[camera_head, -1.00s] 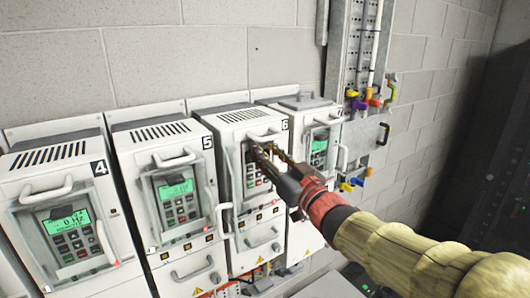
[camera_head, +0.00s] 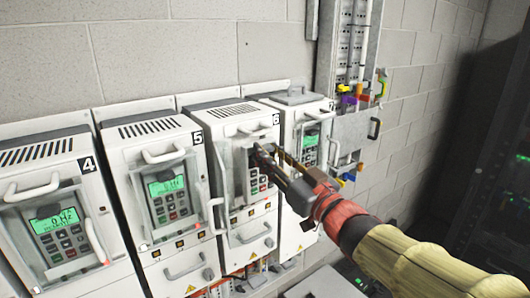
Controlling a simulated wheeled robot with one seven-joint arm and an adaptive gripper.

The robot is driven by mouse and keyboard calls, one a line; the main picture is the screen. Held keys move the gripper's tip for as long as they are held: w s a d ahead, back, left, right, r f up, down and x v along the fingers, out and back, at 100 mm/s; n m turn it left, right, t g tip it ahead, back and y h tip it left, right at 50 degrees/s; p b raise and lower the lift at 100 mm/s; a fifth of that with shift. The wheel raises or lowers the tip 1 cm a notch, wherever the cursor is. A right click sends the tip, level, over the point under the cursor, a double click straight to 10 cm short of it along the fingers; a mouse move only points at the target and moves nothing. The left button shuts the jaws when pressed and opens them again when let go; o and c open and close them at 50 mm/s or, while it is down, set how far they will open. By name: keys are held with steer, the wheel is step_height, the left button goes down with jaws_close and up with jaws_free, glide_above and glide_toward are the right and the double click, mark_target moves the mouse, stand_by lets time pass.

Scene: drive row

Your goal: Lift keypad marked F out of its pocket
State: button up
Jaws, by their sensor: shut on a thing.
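My gripper (camera_head: 262,158) is at the front of the drive marked 6 (camera_head: 228,118). It is shut on the upper part of a small grey keypad (camera_head: 254,186), and its fingers hide the keypad's screen. Dark and red buttons show below the fingers. The keypad seems to stand forward of the drive's face, but I cannot tell whether its lower edge is clear of the pocket. No letter F can be read on it.
Drives marked 4 (camera_head: 28,160) and 5 (camera_head: 150,131) stand to the left, with lit keypads and projecting handles. Another drive with a lit keypad (camera_head: 310,142) stands close on the right. A metal cable duct (camera_head: 327,60) runs up the wall beyond it.

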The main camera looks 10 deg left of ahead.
steer(key=shift+r+v, duration=0.2)
steer(key=shift+v, duration=0.75)
steer(key=shift+r+v, duration=0.15)
steer(key=shift+v, duration=0.85)
